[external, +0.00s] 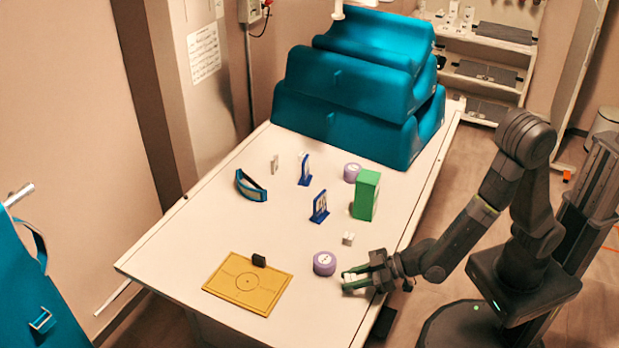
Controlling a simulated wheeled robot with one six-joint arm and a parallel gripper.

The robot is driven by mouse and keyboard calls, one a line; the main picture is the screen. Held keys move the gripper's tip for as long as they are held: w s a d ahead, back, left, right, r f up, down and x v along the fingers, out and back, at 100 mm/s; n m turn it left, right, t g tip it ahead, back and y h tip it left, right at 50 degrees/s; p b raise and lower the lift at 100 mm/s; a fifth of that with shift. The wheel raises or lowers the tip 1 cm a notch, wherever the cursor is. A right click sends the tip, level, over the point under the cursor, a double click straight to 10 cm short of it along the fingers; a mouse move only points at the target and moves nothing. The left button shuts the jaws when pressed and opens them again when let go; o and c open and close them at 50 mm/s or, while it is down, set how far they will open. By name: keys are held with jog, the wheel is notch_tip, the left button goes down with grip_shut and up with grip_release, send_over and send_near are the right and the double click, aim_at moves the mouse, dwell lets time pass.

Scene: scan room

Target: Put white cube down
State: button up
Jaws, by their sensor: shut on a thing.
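My gripper (352,281) is low over the right edge of the white table (205,228), shut on a small white cube (349,276). The cube shows only partly between the dark fingers. I cannot tell whether its underside touches the table. A purple round tape-like roll (324,263) lies just left of the fingertips. Another small white block (348,238) sits on the table a little behind my gripper.
A yellow board (235,285) with a small black block (259,260) lies front left. A green box (366,195), blue-framed stands (319,207), a second purple roll (352,172) and a blue curved piece (251,186) stand farther back. Large teal cushions (345,130) fill the far end.

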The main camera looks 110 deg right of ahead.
jog(key=w+d+r+m+g+h+p, duration=0.1)
jog(key=w+d+r+m+h+p, duration=0.1)
jog(key=w+d+r+m+h, duration=0.3)
jog(key=w+d+r+g+p, duration=0.2)
jog(key=w+r, duration=0.2)
jog(key=w, duration=0.4)
notch_tip(320, 180, up, 4)
jog(key=f+m+g+h+p, duration=0.1)
jog(key=m+g+h+p, duration=0.2)
jog(key=m+g+p, duration=0.2)
send_over(258, 274)
notch_tip(258, 274, down, 9)
jog(key=shift+f+p, duration=0.1)
jog(key=shift+p, duration=0.7)
jog(key=shift+f+h, duration=0.15)
jog(key=shift+h, duration=0.15)
jog(key=o, duration=1)
jog(key=shift+o, duration=0.2)
